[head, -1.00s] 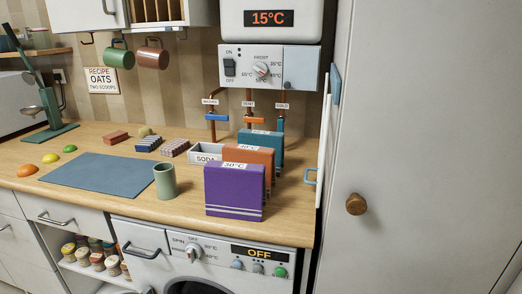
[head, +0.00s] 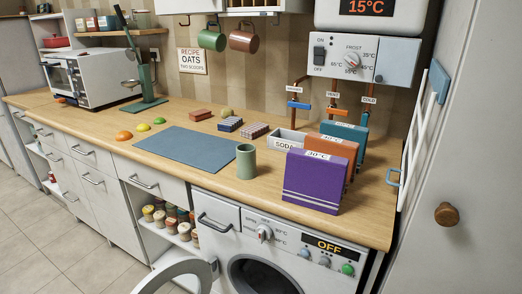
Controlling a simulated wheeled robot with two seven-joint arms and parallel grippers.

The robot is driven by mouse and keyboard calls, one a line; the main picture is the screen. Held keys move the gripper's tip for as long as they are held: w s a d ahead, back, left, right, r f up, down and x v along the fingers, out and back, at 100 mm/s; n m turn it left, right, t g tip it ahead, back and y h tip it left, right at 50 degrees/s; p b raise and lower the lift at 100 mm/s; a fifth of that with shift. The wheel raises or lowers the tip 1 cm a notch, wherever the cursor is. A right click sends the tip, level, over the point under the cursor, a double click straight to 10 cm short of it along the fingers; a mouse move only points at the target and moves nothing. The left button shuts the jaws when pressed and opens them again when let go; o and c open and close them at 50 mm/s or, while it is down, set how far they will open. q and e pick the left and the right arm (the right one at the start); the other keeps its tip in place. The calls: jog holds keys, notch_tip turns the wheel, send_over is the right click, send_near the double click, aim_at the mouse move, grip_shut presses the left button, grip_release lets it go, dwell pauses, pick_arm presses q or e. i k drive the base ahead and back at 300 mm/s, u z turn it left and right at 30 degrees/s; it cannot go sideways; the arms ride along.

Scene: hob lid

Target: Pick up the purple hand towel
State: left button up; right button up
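The purple hand towel (head: 314,182) stands upright, folded into a block, near the front right of the wooden worktop. It has pale stripes low on its front and a white 30°C tag (head: 317,155) at its top. An orange towel (head: 339,150) and a teal towel (head: 350,132) stand in a row behind it, and the purple one partly hides the orange one. Neither of my grippers shows in the head view.
A green cup (head: 246,162) and a SODA box (head: 286,142) stand left of the towels. A blue mat (head: 187,148) lies further left. Below is the washing machine (head: 283,250), with its round door (head: 178,275) apparently swung open. A tall cabinet door (head: 459,170) bounds the right.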

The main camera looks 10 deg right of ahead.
aim_at(314, 181)
jog(key=u, duration=0.35)
jog(key=i, duration=0.2)
jog(key=z, duration=1.2)
